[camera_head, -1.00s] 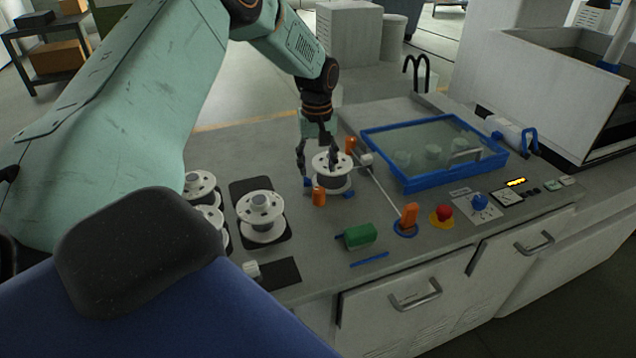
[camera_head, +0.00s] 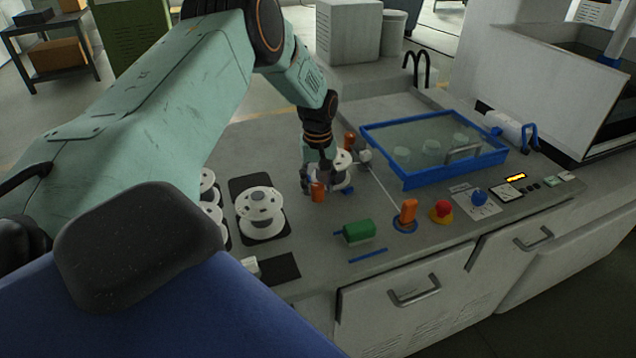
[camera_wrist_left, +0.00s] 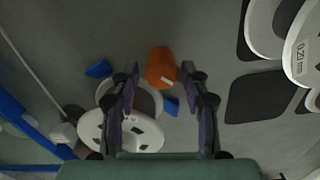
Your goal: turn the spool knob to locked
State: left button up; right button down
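An orange knob (camera_head: 318,192) with a small white mark stands on the bench beside a white mounted spool (camera_head: 344,168). It also shows in the left wrist view (camera_wrist_left: 160,66). Blue pieces (camera_wrist_left: 98,69) lie on both sides of the spool there. My left gripper (camera_head: 317,182) points down at the orange knob, its fingers apart. In the wrist view the fingers (camera_wrist_left: 165,105) are open on either side of the line to the knob, with no visible contact. The gripper partly hides the spool in the head view. My right gripper is not in view.
A second orange knob (camera_head: 349,142) stands behind the spool, and a third (camera_head: 408,211) sits in a blue ring. A blue-framed tray (camera_head: 405,181), red button (camera_head: 441,210) and blue dial (camera_head: 479,198) are to the right. White spools (camera_head: 262,203) stand left; a green block (camera_head: 357,231) lies in front.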

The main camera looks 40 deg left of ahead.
pick_arm(q)
jog(key=shift+c, duration=1.3)
grip_shut()
jog(key=shift+s, duration=0.1)
jog(key=shift+m, duration=0.3)
jog(key=m, duration=0.5)
jog(key=shift+m+b, duration=0.3)
jog(key=shift+b, duration=0.05)
jog(key=m+b, duration=0.1)
jog(key=m, duration=0.4)
jog(key=shift+d, duration=0.1)
jog(key=m+b, duration=0.1)
jog(key=m, duration=0.5)
jog(key=shift+m, duration=0.4)
